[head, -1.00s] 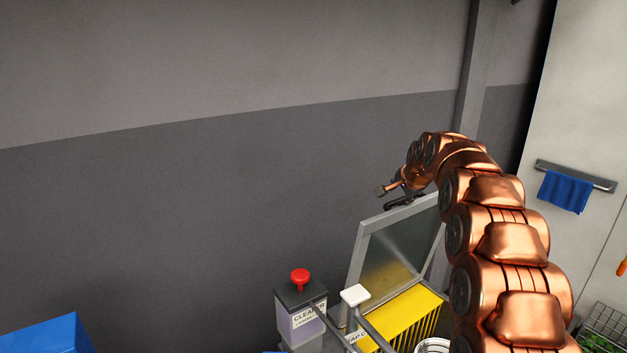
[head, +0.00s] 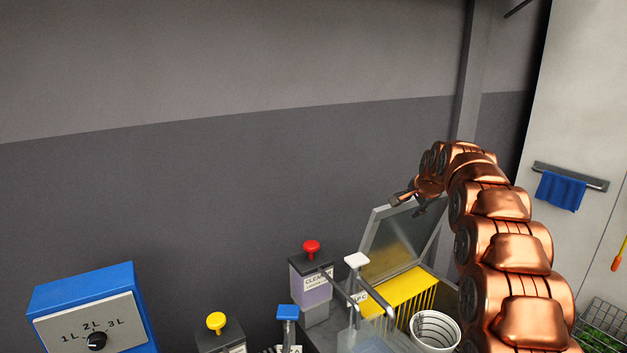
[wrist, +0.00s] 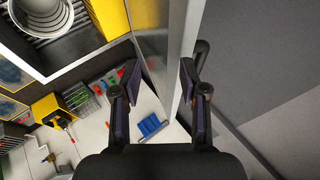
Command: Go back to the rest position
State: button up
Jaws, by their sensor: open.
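My gripper (wrist: 159,90) is open in the wrist view, its two dark fingers apart, with the grey edge of the raised lid (wrist: 178,50) showing in the gap between them. I cannot tell whether they touch it. In the head view my gripper (head: 412,203) is small and partly hidden by my copper arm. It is beside the top of the raised lid (head: 385,243) of a machine with a yellow slatted part (head: 400,290). No object is seen held in it.
A white bucket (head: 435,328) stands by the yellow part. Pump dispensers with red (head: 311,247), white (head: 356,260), blue (head: 287,312) and yellow (head: 216,321) tops stand left of it. A blue dial box (head: 95,305) is at lower left. A blue towel (head: 561,190) hangs at right.

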jog(key=s+a+r+n, duration=0.1)
jog(key=s+a+r, duration=0.15)
jog(key=s, duration=0.75)
jog(key=s+a+r+n, duration=0.1)
jog(key=s+a+r, duration=0.15)
jog(key=s, duration=0.65)
jog(key=s+a+f+n+g, duration=0.3)
jog(key=s+f+g, duration=0.1)
jog(key=f, duration=0.3)
jog(key=s+f+n+g, duration=0.2)
jog(key=s+f, duration=0.1)
jog(key=s, duration=1.1)
jog(key=s+a+f+n+g+b, duration=0.1)
jog(key=s+f+n+g, duration=0.1)
jog(key=s, duration=1.3)
jog(key=s+a+f+n+g, duration=0.1)
jog(key=s+f, duration=0.4)
jog(key=s, duration=0.9)
jog(key=n+g, duration=0.1)
jog(key=n, duration=0.1)
jog(key=shift+s+f+n+b, duration=0.3)
jog(key=shift+f+n, duration=0.05)
jog(key=shift+n, duration=0.05)
